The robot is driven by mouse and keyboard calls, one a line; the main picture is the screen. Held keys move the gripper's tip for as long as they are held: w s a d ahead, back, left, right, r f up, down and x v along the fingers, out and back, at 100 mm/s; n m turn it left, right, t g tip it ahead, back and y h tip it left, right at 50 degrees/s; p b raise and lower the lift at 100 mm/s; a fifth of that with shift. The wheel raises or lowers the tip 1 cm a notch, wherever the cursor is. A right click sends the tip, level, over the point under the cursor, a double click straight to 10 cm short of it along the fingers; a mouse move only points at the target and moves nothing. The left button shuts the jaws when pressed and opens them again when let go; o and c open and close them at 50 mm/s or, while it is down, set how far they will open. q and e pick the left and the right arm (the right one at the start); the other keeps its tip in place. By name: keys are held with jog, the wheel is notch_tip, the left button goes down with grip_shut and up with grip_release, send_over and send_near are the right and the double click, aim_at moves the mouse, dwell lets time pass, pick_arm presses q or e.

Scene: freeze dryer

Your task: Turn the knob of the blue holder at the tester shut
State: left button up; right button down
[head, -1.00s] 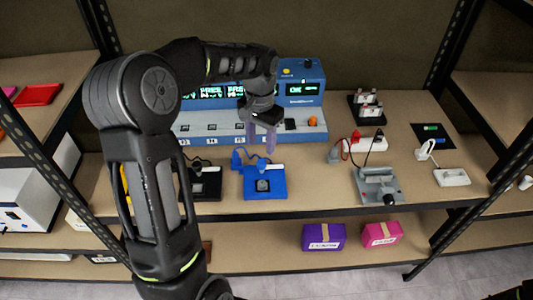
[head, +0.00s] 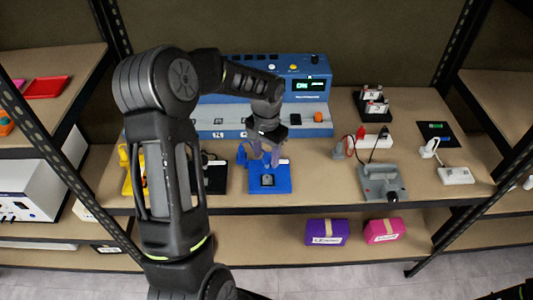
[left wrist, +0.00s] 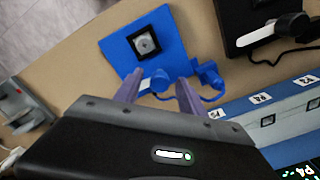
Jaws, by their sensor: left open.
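The blue holder (head: 284,184) lies flat at the front of the shelf, before the blue tester (head: 304,100). It has a black square socket with a grey centre, and shows at the top of the left wrist view (left wrist: 118,50). Its rounded blue knob (left wrist: 160,76), beside a white bar, is at the holder's tester-side edge. My left gripper (head: 265,162) is open, pointing down over that edge. In the left wrist view its two purple fingers (left wrist: 160,82) stand on either side of the knob; contact cannot be told.
A black holder (head: 216,186) stands just left of the blue one; a yellow one (head: 126,182) is farther left. A grey device (head: 382,184) with a black handle and a white power strip (head: 374,141) are to the right. Bare shelf lies between blue holder and grey device.

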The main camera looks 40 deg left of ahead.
pick_arm(q)
grip_shut()
dwell(0.5)
